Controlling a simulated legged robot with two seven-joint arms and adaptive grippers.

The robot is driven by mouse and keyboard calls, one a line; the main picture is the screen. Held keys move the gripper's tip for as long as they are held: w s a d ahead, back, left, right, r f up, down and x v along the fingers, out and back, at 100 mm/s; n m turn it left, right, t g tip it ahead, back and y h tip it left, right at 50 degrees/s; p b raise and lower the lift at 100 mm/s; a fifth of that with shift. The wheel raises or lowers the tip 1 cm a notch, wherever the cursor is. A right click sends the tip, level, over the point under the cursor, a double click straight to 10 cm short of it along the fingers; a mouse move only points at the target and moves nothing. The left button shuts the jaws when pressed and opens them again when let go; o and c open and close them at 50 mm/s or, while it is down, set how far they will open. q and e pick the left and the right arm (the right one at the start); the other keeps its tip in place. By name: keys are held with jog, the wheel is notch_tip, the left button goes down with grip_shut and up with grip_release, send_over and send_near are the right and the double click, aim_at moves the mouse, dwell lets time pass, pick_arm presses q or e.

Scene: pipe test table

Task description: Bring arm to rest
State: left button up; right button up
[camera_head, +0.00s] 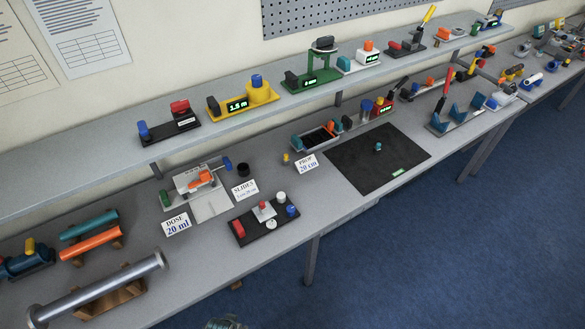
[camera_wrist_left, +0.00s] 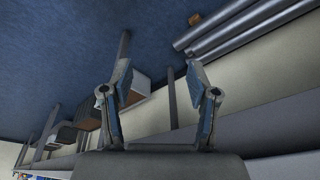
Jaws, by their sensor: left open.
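My left gripper (camera_wrist_left: 159,76) shows in the left wrist view with its two fingers spread apart. It is open, and nothing is between the fingertips. Behind it are the blue floor, a pale wall and things under the table, all seen tilted. In the head view no arm reaches over the table. Only a small greenish-grey part (camera_head: 225,323) shows at the bottom edge, too cut off to identify. My right gripper is in neither view.
The grey table (camera_head: 345,205) carries a black mat (camera_head: 385,165), a metal pipe (camera_head: 100,288) on wooden supports and several small test devices. A raised shelf (camera_head: 75,155) runs behind. Grey pipes (camera_wrist_left: 245,28) and boxes (camera_wrist_left: 135,84) show in the wrist view. Blue floor (camera_head: 430,260) in front is clear.

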pick_arm(q)
jog(key=s+a+f+g+b, duration=0.1)
jog(key=s+f, duration=0.3)
jog(key=f, duration=0.6)
jog(key=s+f, duration=0.4)
jog(key=f, duration=0.7)
jog(key=s+a+f+b, duration=0.1)
jog(key=s+a+f, duration=0.1)
jog(key=s+f, duration=0.7)
jog(key=s, duration=0.4)
jog(key=shift+a+g, duration=0.25)
jog(key=shift+g, duration=0.15)
